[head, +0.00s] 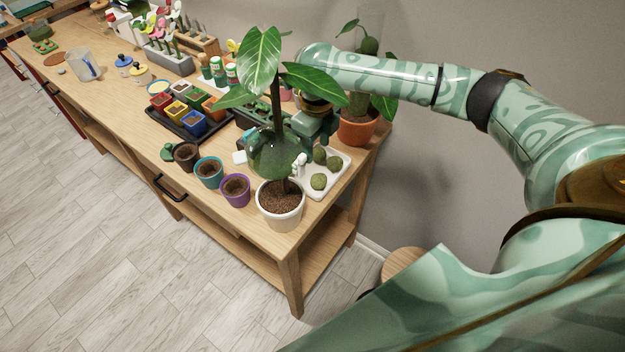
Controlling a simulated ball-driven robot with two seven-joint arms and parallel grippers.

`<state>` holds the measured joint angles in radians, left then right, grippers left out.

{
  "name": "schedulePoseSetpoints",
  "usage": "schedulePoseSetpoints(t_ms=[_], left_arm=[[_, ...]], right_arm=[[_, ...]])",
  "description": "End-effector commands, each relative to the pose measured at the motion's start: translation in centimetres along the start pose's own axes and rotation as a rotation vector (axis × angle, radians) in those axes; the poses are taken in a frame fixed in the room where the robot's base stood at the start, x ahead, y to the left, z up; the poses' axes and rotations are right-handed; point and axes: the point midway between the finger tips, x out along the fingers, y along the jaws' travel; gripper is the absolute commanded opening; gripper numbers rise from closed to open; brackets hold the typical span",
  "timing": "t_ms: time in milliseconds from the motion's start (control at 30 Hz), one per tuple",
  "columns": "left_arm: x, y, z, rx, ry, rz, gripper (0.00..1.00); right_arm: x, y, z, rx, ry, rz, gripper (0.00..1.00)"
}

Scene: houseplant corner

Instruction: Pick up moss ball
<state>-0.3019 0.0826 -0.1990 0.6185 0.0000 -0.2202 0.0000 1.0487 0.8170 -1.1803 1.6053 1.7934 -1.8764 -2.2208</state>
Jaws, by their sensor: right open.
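Several dark green moss balls sit on a white tray (340,184) near the right end of the bench. One moss ball (319,181) lies at the front of the tray, another moss ball (320,155) behind it and a third moss ball (334,162) to the right. My right gripper (304,132) is behind the tall plant, above and behind the tray. It is open and apart from the moss balls. Leaves and the stem hide part of it, so its fingertips are hard to make out. My left gripper is out of view.
A terracotta pot (359,128) stands behind the tray. Purple (236,190) and teal (209,173) pots line the front.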

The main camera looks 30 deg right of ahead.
Motion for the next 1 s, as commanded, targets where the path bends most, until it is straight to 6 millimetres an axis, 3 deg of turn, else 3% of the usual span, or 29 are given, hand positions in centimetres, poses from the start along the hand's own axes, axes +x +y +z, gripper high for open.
schedulePoseSetpoints(t_ms=[33, 100, 233, 467, 800, 1000], left_arm=[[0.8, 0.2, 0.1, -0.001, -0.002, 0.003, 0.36], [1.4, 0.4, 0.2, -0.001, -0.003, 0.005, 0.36], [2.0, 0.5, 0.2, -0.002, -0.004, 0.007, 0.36], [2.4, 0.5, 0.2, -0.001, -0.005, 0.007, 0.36], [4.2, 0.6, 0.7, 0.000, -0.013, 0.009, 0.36], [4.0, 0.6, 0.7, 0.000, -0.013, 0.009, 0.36]], right_arm=[[1.9, 0.1, 0.0, 0.001, 0.004, 0.002, 0.48], [3.6, 0.1, 0.0, 0.001, 0.004, 0.003, 0.48], [5.9, 0.1, 0.0, 0.002, 0.001, 0.002, 0.48], [7.4, 0.0, 0.0, 0.002, -0.001, 0.000, 0.48], [12.2, -0.1, -0.1, 0.003, 0.000, 0.001, 0.48], [12.1, -0.2, -0.1, 0.002, -0.002, -0.001, 0.48]])
